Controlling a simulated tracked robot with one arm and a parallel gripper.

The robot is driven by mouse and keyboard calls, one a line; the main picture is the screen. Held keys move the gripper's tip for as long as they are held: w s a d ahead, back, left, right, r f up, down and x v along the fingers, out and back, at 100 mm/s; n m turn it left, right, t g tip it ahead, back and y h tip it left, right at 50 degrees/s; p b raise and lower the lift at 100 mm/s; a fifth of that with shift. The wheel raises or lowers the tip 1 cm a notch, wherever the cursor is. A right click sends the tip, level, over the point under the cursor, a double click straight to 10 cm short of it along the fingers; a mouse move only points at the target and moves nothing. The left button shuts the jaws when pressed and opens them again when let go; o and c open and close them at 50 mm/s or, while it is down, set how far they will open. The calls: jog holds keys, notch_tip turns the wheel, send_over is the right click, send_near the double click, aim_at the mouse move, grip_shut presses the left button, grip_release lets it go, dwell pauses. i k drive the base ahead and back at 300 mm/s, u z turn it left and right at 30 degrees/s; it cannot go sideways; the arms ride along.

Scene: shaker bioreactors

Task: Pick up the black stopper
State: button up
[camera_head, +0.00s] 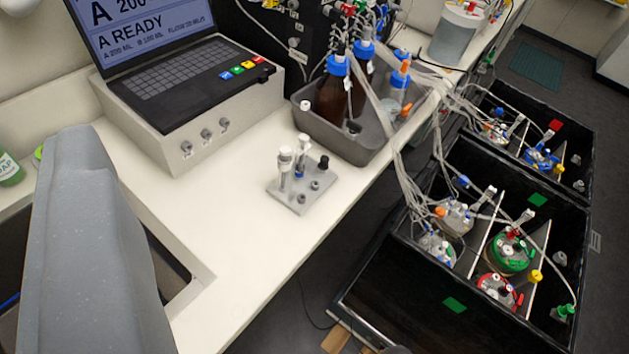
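A small black stopper (323,162) stands at the back right of a small grey holder block (298,204) on the white bench. It looks upright, and its lower part is hard to make out. Two white-topped, syringe-like pieces (285,160) stand in the same block to its left. Low round fittings sit at the block's front right. The fingers of my gripper are not in view. A large grey part of my own arm fills the left side of the picture, apart from the block.
A grey tub (372,150) with bottles stands just behind the block. A control unit with a screen and keyboard (180,85) stands behind left. Black boxes (400,262) with vessels and tubing lie right, past the bench edge. The bench (232,232) left of the block is clear.

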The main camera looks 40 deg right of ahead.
aim_at(324, 165)
jog(key=z, duration=0.2)
jog(key=i, duration=0.9)
jog(key=u, duration=0.1)
